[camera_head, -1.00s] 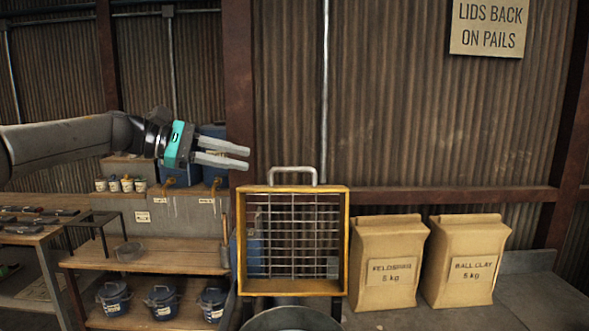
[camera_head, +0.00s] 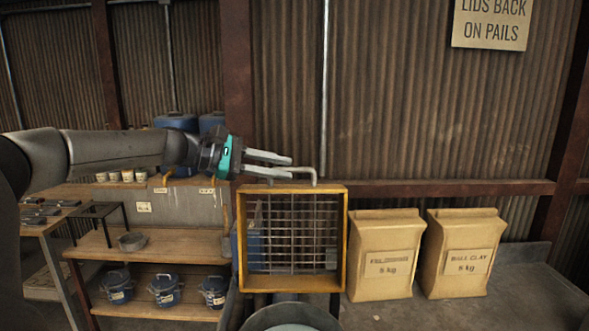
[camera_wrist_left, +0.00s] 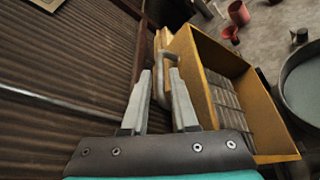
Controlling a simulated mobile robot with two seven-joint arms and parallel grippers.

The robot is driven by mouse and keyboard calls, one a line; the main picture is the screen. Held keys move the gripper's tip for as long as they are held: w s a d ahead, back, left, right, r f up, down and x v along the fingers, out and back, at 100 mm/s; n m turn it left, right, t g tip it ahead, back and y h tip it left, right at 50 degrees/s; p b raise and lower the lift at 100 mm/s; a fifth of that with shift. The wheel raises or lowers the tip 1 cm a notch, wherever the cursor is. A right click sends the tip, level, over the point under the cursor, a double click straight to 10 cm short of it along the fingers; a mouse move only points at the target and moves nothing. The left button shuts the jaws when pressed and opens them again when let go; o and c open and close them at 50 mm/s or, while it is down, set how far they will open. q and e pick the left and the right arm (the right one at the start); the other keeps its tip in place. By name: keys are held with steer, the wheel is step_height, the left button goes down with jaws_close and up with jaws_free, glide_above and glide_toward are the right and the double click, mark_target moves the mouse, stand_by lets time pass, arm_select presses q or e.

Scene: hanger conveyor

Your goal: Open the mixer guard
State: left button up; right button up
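The mixer guard (camera_head: 242,240) is a yellow frame with a metal grid, standing upright in the head view. A grey bar handle (camera_head: 314,174) sticks up from its top edge. My left gripper (camera_head: 291,167) is level with the handle at its left part, fingers pointing right, and hides some of it. In the left wrist view the guard (camera_wrist_left: 240,65) is to the right, and the handle (camera_wrist_left: 161,62) shows just beyond and between the parted fingertips (camera_wrist_left: 160,75). The gripper is open. The mixer bowl (camera_head: 290,313) shows below the guard. My right gripper is out of view.
Two paper sacks, feldspar (camera_head: 384,280) and ball clay (camera_head: 462,277), stand right of the guard on a grey bench (camera_head: 520,295). A wooden shelf unit (camera_head: 165,250) with blue pails is at left. A corrugated wall (camera_head: 420,110) stands behind.

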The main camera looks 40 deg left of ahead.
mark_target(287, 169)
arm_select(q)
steer(key=shift+x, duration=1.8)
steer(key=shift+c, duration=0.4)
jaws_close()
